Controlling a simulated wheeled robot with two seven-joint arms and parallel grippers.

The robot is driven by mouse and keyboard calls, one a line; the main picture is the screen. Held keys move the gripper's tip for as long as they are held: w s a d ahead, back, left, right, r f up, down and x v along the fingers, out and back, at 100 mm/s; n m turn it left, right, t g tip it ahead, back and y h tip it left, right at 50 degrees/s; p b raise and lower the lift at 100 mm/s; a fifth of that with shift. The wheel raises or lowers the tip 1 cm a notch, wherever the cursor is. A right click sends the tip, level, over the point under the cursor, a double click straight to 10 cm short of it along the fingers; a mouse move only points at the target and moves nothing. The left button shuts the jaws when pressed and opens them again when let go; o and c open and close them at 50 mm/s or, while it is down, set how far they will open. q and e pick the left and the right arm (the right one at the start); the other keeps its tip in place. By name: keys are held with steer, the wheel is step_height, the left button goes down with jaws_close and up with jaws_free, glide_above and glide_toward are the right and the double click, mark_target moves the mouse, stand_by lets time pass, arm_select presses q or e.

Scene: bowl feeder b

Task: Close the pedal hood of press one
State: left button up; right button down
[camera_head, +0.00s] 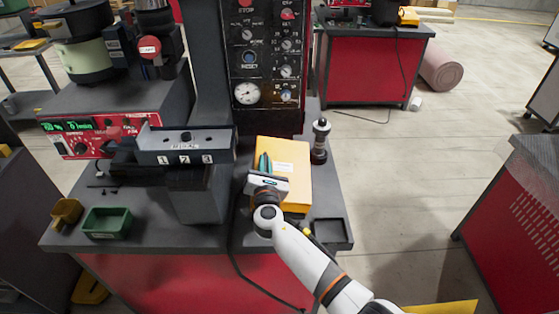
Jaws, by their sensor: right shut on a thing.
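A yellow box-like hood (297,178) with a small white label stands on the dark bench top of the press, right of the numbered block. I take it to be the pedal hood; its hinge and the pedal under it are hidden. My right gripper (264,163) comes in from the lower right and is at the left part of the hood, with teal fingers close together. It appears shut on the hood, though its body hides part of the contact. My left gripper is not in view.
A grey block marked 1 2 3 (186,148) stands left of the hood. A dark knobbed post (320,140) stands close on its right. A shallow black tray (329,232) lies at the bench's front right. Green (107,223) and yellow (66,212) bins sit front left. The control panel (264,60) rises behind.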

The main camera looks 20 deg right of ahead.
mark_target(255, 168)
steer(key=shift+w+a+f+n+b, duration=0.2)
steer(key=shift+a+f+n+b, duration=0.1)
steer(key=shift+a+f+n, duration=0.3)
steer(key=shift+w+a+f+n+b, duration=0.15)
steer(key=shift+a+f+n+b, duration=0.1)
steer(key=shift+a+f+n, duration=0.35)
steer(key=shift+a+f, duration=0.15)
steer(key=shift+f, duration=0.05)
steer(key=shift+s+f, duration=0.1)
steer(key=c, duration=1.5)
jaws_free()
steer(key=shift+a, duration=0.1)
steer(key=s+a, duration=0.2)
steer(key=s, duration=0.9)
steer(key=shift+s, duration=0.3)
